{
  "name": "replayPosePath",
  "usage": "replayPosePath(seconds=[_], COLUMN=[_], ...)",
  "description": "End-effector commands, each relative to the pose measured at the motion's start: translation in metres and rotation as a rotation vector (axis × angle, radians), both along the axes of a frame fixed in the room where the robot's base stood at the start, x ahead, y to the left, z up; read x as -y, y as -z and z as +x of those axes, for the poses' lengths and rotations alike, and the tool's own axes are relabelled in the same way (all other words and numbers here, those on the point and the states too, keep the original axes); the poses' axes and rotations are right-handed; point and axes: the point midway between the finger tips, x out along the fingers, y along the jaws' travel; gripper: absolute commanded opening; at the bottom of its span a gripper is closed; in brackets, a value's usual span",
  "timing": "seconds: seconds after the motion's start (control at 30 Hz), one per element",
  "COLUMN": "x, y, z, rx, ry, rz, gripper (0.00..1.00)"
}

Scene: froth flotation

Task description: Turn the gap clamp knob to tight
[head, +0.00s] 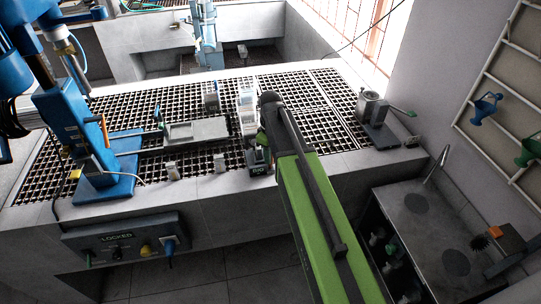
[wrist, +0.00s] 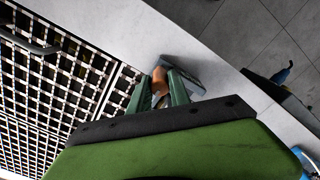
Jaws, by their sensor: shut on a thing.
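The gap clamp (head: 259,169) is a small dark block with a green-lit label that seems to read "GAP", at the front edge of the grated bench. In the wrist view it appears to be the grey block (wrist: 184,66) beyond my fingertips. An orange-brown knob (wrist: 159,75) stands on it, between the fingers. My gripper (wrist: 160,92) is shut on this knob, with one green finger on each side. In the head view my gripper (head: 262,146) is at the clamp, and my green arm hides part of it. The knob's setting cannot be read.
A grey tray (head: 196,131) and several small pale blocks are left of the clamp. A blue stand (head: 107,165) is farther left. A "LOCKED" panel (head: 125,238) hangs on the bench front. A metal pot (head: 370,107) with a green handle stands at right.

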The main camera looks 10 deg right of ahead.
Motion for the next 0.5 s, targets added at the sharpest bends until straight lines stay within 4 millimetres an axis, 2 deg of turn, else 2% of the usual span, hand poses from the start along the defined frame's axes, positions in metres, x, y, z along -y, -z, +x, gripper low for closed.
replayPosePath(seconds=[0.27, 0.5], x=[-0.0004, -0.0006], y=[0.0001, 0.0001], z=[-0.0001, -0.0001], rx=[0.000, 0.000], ry=[0.055, 0.215], rz=[0.000, 0.000], gripper=[0.00, 0.00])
